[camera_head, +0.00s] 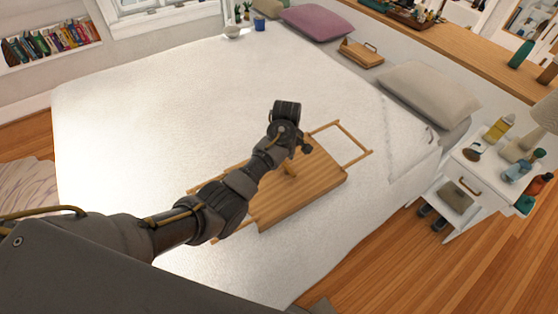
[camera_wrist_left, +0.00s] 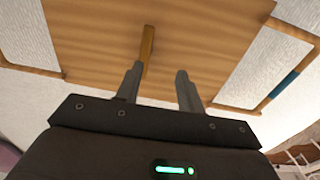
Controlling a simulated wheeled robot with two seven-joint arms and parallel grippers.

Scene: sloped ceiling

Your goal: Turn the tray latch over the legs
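The wooden tray (camera_head: 315,185) lies underside up on the white bed, and its underside fills much of the left wrist view (camera_wrist_left: 215,40). The latch, a narrow wooden bar (camera_wrist_left: 148,42), lies on that underside; it shows small in the head view (camera_head: 290,171). A leg frame (camera_head: 345,138) sticks out past the tray's far right end. In the left wrist view, leg frames show at left (camera_wrist_left: 30,69) and right (camera_wrist_left: 285,85), the right one with a blue band. My left gripper (camera_wrist_left: 158,80) is open, its left finger close beside the latch's near end; contact is unclear. My right gripper is out of view.
The bed (camera_head: 140,110) is clear around the tray. Pillows (camera_head: 430,88) and a small wooden tray (camera_head: 362,53) lie toward the headboard. A white nightstand (camera_head: 480,172) with bottles and a lamp stands at right.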

